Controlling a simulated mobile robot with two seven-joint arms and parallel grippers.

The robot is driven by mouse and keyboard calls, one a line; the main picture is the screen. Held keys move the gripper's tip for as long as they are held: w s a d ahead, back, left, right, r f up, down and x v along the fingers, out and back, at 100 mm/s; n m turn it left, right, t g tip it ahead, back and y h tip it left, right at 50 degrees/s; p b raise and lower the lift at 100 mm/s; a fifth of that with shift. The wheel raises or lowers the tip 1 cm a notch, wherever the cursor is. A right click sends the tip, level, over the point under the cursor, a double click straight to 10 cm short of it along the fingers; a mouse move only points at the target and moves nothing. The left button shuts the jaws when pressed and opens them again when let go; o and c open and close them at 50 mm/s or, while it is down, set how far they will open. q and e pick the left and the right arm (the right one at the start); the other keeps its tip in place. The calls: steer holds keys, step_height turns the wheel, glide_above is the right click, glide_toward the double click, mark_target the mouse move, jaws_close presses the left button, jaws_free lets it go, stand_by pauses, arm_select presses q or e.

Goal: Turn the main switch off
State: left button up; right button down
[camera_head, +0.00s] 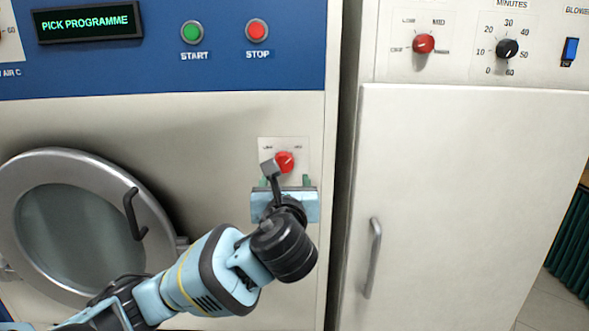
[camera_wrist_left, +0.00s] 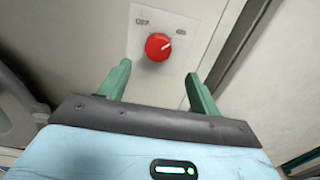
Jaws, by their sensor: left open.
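The main switch is a red rotary knob (camera_head: 285,162) on a pale plate, low on the front of the machine with the round door. It also shows in the left wrist view (camera_wrist_left: 158,47), where its white pointer mark is turned toward the upper right label. The small labels are too blurred to read for sure. My left gripper (camera_head: 291,181) is just below the knob in the head view, partly hidden by its own wrist. In the left wrist view its green fingers (camera_wrist_left: 160,84) are apart with nothing between them, and the knob is ahead of them. My right gripper is not in view.
The round door (camera_head: 70,225) with its dark handle is at the left. Start (camera_head: 192,32) and stop (camera_head: 257,30) buttons are above. A white cabinet (camera_head: 470,200) with a grey handle (camera_head: 373,258) stands to the right, with another red knob (camera_head: 423,43) above it.

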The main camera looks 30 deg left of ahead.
mark_target(284, 166)
arm_select(q)
steer(key=shift+x, duration=3.95)
steer(key=shift+s+a, duration=0.1)
steer(key=shift+a, duration=0.05)
steer(key=c, duration=1)
